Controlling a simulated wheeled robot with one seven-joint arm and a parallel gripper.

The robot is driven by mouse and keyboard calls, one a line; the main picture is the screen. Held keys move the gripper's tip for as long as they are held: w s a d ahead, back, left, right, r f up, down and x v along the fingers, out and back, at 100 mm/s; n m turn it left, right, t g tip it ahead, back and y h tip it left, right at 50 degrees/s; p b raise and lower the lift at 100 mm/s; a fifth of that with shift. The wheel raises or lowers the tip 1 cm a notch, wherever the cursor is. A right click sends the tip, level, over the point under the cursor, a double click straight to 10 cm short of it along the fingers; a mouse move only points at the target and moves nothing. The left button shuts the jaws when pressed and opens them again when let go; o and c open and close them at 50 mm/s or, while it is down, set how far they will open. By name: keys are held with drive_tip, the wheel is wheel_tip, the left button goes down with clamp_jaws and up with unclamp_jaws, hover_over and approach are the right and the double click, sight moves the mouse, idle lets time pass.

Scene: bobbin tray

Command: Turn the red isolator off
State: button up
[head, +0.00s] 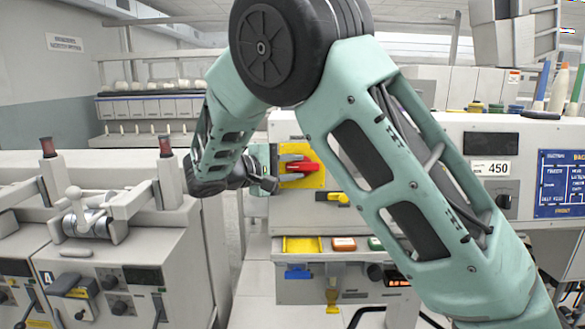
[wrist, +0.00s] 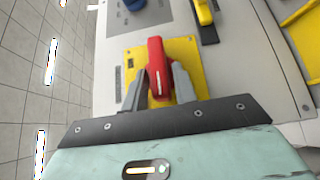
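The red isolator handle (head: 301,167) sits on a yellow plate (head: 316,180) on the front of the pale machine. In the head view the handle lies sideways. In the wrist view the red handle (wrist: 157,65) stands up the picture over its yellow plate (wrist: 190,55). My gripper (wrist: 159,75) has one grey finger on each side of the handle, very close to it. Whether the fingers press on it cannot be told. In the head view my gripper (head: 287,168) reaches the handle from the left, and the lower part of the handle is partly hidden by the fingers.
A yellow handle on a black base (head: 333,198) is just below right of the plate. A blue knob (wrist: 133,4) shows at the wrist view's top. A grey machine (head: 110,265) stands at left.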

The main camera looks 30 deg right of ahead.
drive_tip(key=shift+o, duration=0.6)
drive_tip(key=shift+a, duration=0.25)
drive_tip(key=a+r+b, duration=0.2)
drive_tip(key=a+b, duration=0.2)
drive_tip(key=a, duration=1.2)
drive_tip(key=shift+s+a+r, duration=0.15)
drive_tip(key=shift+s+a, duration=0.15)
drive_tip(key=shift+a, duration=0.05)
